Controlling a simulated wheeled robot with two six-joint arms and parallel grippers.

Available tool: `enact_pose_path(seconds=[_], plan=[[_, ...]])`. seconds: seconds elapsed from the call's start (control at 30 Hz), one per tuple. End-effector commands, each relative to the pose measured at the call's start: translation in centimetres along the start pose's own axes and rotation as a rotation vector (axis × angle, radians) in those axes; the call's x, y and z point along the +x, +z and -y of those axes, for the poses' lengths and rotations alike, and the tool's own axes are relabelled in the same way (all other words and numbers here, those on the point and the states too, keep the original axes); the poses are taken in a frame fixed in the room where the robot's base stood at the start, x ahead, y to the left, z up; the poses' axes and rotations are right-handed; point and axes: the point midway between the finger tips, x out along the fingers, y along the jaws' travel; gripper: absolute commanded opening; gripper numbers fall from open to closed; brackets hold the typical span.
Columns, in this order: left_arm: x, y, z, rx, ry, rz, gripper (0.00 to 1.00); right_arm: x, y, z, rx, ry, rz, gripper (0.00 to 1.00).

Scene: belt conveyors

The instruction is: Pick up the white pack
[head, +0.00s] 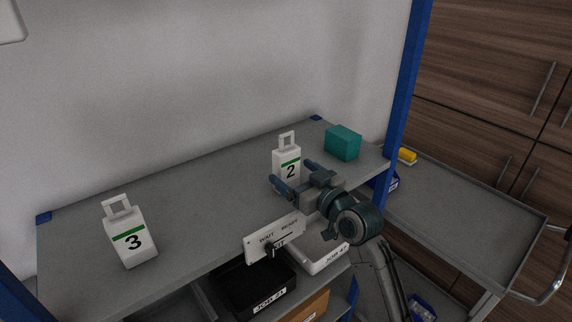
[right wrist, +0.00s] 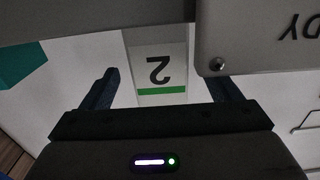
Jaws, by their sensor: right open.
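A white pack with a green stripe, the number 2 and a loop handle (head: 287,159) stands upright on the grey shelf, right of its middle. My right gripper (head: 289,171) is open just in front of it. In the right wrist view the pack (right wrist: 158,65) shows upside down, lined up with the gap between the two fingers (right wrist: 163,76); I cannot tell whether the fingers reach around it. A second white pack, marked 3 (head: 129,235), stands at the shelf's left. My left gripper is out of view.
A teal box (head: 343,142) stands right of pack 2, near the blue post (head: 404,75). A WAIT/READY sign (head: 273,238) rises at the shelf's front edge. The shelf between the packs is clear.

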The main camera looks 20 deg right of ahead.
Motion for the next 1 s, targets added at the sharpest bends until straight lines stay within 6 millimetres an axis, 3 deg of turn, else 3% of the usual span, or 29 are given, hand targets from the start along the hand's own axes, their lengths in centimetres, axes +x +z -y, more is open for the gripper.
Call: enact_pose_path(seconds=[0.1, 0.27, 0.53, 0.8, 1.0], plan=[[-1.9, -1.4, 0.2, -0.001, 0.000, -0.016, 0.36, 1.8, -1.1, 0.0, 0.004, -0.001, -0.001, 0.84], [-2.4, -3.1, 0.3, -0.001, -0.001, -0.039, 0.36, 3.6, -0.7, 0.0, 0.003, -0.001, -0.001, 0.84], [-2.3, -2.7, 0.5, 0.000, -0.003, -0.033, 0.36, 3.9, -0.5, -0.1, 0.000, 0.000, -0.001, 0.84], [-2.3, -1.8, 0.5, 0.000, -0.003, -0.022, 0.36, 3.8, -0.5, -0.1, 0.000, 0.000, -0.001, 0.33], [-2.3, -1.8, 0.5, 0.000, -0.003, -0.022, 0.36, 3.8, -0.5, -0.1, 0.000, 0.000, -0.001, 0.33]])
